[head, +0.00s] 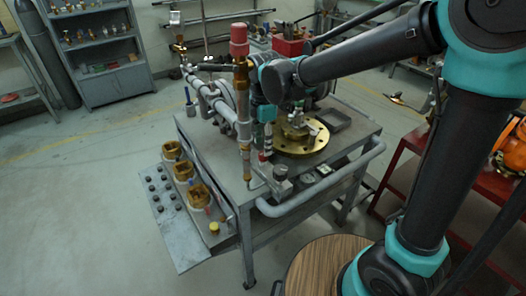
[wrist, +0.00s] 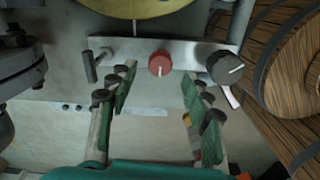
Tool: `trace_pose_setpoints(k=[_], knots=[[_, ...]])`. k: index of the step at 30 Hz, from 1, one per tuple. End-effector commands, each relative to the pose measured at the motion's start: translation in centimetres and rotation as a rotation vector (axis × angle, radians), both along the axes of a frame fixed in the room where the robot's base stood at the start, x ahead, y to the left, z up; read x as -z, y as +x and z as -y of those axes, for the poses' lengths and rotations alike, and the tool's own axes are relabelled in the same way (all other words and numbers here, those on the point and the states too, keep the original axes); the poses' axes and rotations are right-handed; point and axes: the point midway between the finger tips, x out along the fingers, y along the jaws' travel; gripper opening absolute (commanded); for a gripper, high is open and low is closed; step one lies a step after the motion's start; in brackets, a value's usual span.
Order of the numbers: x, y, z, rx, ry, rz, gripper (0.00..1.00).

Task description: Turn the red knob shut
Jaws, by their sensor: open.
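The red knob (wrist: 160,63) is a small round knob with a white pointer line aimed down in the wrist view. It sits on a light metal bar (wrist: 190,55), between a dark lever (wrist: 88,67) on the left and a black knob (wrist: 225,68) on the right. My gripper (wrist: 160,92) is open and empty, its green-padded fingers on either side of the red knob's line of view. I see no contact with the knob. In the head view my gripper (head: 265,142) is low over the workbench, partly behind an upright pipe. I cannot make out the red knob there.
A brass flange (head: 300,142) lies on the grey workbench (head: 345,140). The upright pipe (head: 243,110) with a red top stands close to my gripper. A bent grey pipe (head: 325,190) runs along the bench edge. A round wooden top (head: 320,265) is in front.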

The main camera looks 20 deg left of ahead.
Motion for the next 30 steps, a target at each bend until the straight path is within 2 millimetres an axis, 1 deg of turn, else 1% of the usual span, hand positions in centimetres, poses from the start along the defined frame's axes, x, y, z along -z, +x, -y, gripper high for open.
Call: trace_pose_setpoints(k=[1, 3, 9, 20, 30], knots=[[0.9, 0.0, 0.0, 0.000, 0.000, 0.000, 0.50], [1.9, 0.0, 0.0, 0.000, 0.000, 0.000, 0.50], [3.6, 0.0, 0.0, 0.000, 0.000, 0.000, 0.50], [4.0, 0.0, 0.0, 0.000, 0.000, 0.000, 0.50], [4.0, 0.0, 0.0, 0.000, 0.000, 0.000, 0.07]])
